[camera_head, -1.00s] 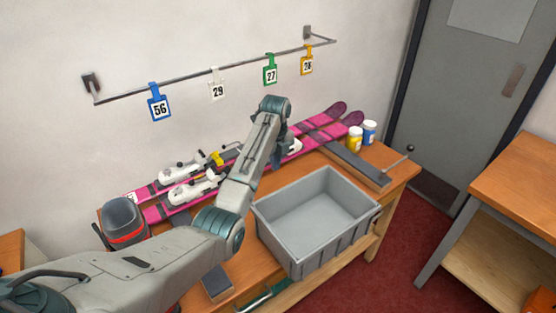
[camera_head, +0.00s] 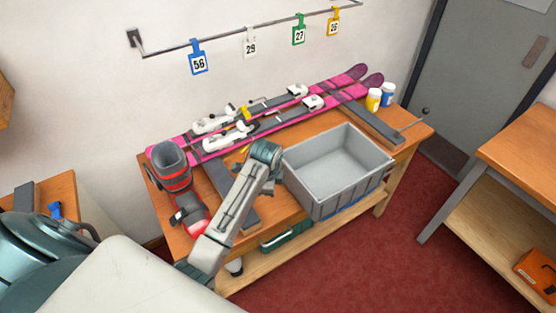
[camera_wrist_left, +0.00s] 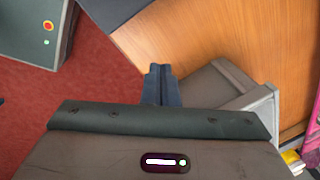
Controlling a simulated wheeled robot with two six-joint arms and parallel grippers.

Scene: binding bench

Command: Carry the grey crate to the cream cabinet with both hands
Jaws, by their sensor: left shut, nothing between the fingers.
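The grey crate (camera_head: 345,192) stands upright on the workbench at its right half, open on top and empty inside. Its left end and a corner show in the left wrist view (camera_wrist_left: 262,108). My left arm reaches in from the lower left of the head view, its wrist just left of the crate. My left gripper (camera_wrist_left: 160,72) is shut, with nothing between its fingers, beside the crate corner; the arm hides it in the head view. My right gripper is not in view. I see no cream cabinet.
Pink skis (camera_head: 345,85) lie along the back of the bench (camera_head: 285,212). A ski boot (camera_head: 172,170) stands left of my wrist. Yellow (camera_head: 373,100) and blue-labelled (camera_head: 388,94) jars stand back right. Red carpet separates another wooden bench (camera_head: 520,160) on the right.

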